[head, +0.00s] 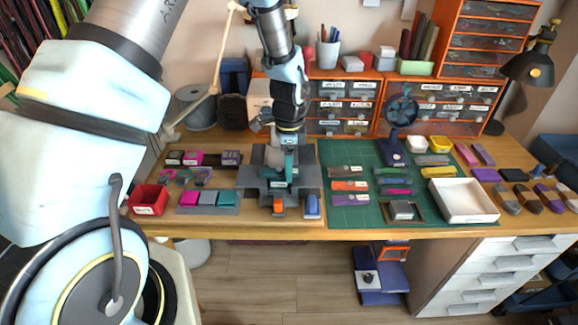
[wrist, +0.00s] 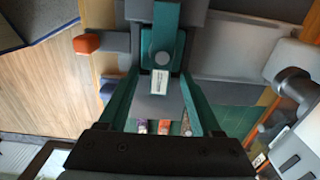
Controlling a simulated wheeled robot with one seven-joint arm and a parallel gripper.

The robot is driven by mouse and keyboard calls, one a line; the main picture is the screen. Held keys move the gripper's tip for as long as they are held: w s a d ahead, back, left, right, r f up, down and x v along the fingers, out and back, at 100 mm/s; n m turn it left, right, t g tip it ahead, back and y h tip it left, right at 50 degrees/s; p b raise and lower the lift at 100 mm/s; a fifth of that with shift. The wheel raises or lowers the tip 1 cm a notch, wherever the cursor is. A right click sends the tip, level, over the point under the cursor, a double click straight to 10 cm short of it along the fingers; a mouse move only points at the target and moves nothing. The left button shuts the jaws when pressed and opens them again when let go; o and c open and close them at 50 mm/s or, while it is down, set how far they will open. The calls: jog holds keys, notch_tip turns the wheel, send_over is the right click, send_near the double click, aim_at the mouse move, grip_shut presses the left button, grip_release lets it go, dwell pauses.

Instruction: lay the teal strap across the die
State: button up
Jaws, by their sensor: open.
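The die is the grey stepped block fixture (head: 252,182) in the middle of the bench; its grey body also fills the top of the wrist view (wrist: 218,45). The teal strap (wrist: 166,35) shows in the wrist view as a band over the grey block, with a small white label at its lower end. In the head view, teal (head: 280,183) shows low on the fixture, partly hidden by my gripper. My gripper (head: 281,163) is over the fixture, pointing down. In the wrist view its fingers (wrist: 160,100) stand apart on either side of the labelled end. I cannot tell whether they touch it.
An orange block (head: 278,206) and a blue piece (head: 312,206) sit at the fixture's front. A red bin (head: 149,200) and coloured swatches lie left. A green mat (head: 350,215) with labelled strips and a white tray (head: 464,201) lie right. Orange drawers (head: 345,108) stand behind.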

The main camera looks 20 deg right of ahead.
notch_tip(320, 180, up, 11)
jog(key=b, duration=0.2)
jog(key=w+a+r+n, duration=0.1)
jog(key=a+n, duration=0.4)
jog(key=a, duration=0.4)
jog(key=w+a+r+n, duration=0.2)
jog(key=a+n, duration=0.3)
jog(key=a, duration=0.3)
jog(key=s+a+n, duration=0.3)
jog(key=a+n, duration=0.3)
jog(key=a, duration=0.1)
jog(key=s+a+n+t, duration=0.1)
jog(key=s+a+n, duration=0.2)
jog(key=a+n, duration=0.3)
jog(key=a+r, duration=0.1)
jog(key=a, duration=0.1)
jog(key=shift+a+t, duration=0.3)
